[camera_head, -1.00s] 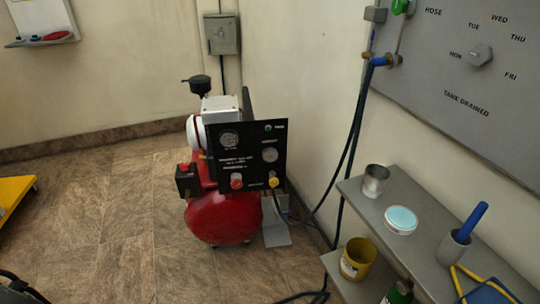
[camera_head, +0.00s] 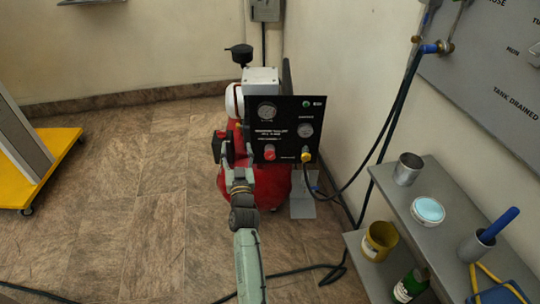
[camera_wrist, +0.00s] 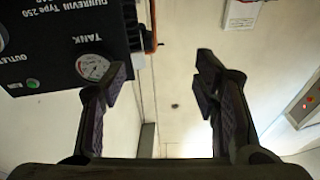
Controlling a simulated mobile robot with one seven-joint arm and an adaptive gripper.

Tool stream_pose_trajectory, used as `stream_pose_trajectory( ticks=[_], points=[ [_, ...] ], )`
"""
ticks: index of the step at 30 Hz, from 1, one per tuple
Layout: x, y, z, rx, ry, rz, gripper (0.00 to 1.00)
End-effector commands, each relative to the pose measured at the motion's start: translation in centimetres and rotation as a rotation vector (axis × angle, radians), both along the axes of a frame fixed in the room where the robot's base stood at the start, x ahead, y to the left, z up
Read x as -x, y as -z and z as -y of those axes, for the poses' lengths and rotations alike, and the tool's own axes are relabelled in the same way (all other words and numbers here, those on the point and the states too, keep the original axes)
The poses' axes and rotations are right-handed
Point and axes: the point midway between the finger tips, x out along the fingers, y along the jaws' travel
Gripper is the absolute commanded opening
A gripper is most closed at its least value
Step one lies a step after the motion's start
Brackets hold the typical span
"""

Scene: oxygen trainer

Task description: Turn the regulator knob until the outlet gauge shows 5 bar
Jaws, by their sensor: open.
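The compressor's black panel (camera_head: 286,124) faces me in the head view. The left gauge (camera_head: 267,110) is the tank gauge, also in the wrist view (camera_wrist: 93,66), where the panel appears upside down. The outlet gauge (camera_head: 305,129) is at the right, too small to read; the wrist view cuts it off at the left edge. A red knob (camera_head: 269,153) is low on the left and a yellow one (camera_head: 306,155) low on the right. Their labels are unreadable. My gripper (camera_wrist: 163,75) is open and empty, beside the panel's left side in the head view.
A red tank (camera_head: 270,186) is under the panel. A hose (camera_head: 365,165) runs between the compressor and the wall board. A grey shelf (camera_head: 443,190) with a cup, a tub and pots stands at right. A yellow trolley (camera_head: 62,150) stands at left. The floor between is mostly clear.

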Motion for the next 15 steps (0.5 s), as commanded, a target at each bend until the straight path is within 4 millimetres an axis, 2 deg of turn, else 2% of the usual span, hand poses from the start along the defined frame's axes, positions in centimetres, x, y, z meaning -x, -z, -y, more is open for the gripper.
stream_pose_trajectory(
  ticks=[1,3,6,9,15],
  points=[
    [0.1,3.3,2.9,0.016,0.044,-0.054,0.55],
    [0.5,7.0,6.2,0.037,0.093,-0.110,0.55],
    [1.2,10.2,9.2,0.053,0.137,-0.161,0.55],
    [1.5,11.8,10.6,0.061,0.158,-0.184,0.55],
    [-0.2,12.5,10.8,0.060,0.163,-0.184,0.55]
  ],
)
